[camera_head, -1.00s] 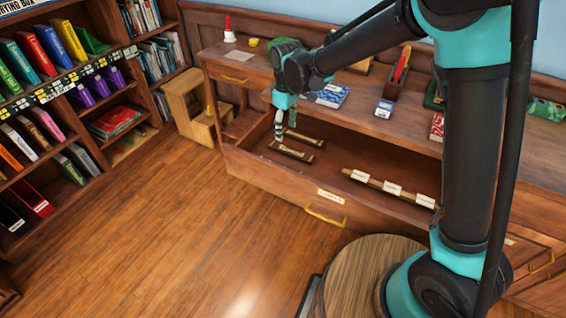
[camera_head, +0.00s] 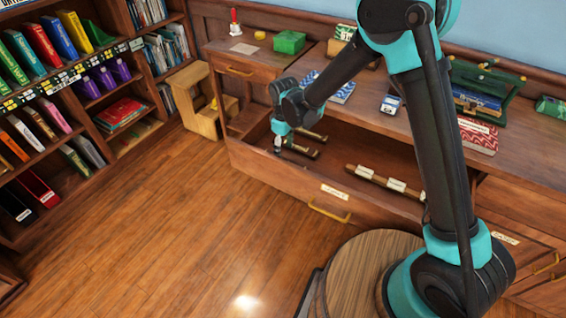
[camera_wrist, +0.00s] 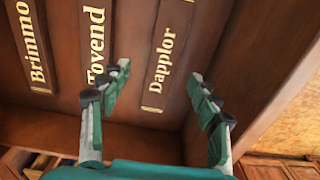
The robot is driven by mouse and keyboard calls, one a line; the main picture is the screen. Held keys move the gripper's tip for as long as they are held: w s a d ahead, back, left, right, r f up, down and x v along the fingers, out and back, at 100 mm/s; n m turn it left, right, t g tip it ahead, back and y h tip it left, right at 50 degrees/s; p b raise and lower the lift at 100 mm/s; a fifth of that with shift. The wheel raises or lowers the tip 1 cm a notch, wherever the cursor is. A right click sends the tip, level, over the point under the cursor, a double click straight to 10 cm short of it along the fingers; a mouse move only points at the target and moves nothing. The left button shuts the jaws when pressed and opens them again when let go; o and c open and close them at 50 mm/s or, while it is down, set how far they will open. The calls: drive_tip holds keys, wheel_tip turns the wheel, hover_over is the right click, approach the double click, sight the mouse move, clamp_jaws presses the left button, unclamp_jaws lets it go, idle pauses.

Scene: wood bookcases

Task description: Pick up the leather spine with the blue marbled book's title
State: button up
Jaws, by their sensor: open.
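In the wrist view three brown leather spines with gold lettering lie side by side in the drawer: "Brimmo…" (camera_wrist: 34,50), "Tovend…" (camera_wrist: 95,30) and "Dapplor" (camera_wrist: 165,50). My gripper (camera_wrist: 160,72) is open and empty, its fingertips on either side of the Dapplor spine. Its left finger hides the near end of the Tovend spine. Contact cannot be told. In the head view my gripper reaches down into the open drawer (camera_head: 265,183) over the spines (camera_head: 300,150). A blue patterned book (camera_head: 343,94) lies on the desk top, partly behind my arm; its title is unreadable.
White-labelled spines (camera_head: 385,182) lie further right in the drawer. A green book press (camera_head: 485,85), a red patterned book (camera_head: 478,137) and a green box (camera_head: 290,42) stand on the desk. A wooden step stool (camera_head: 195,100) and bookcase are left. The floor in front is clear.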

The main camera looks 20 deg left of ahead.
drive_tip(key=f, duration=0.5)
drive_tip(key=shift+s+a, duration=0.15)
drive_tip(key=shift+s, duration=0.1)
drive_tip(key=c, duration=1.1)
drive_tip(key=shift+r, duration=0.1)
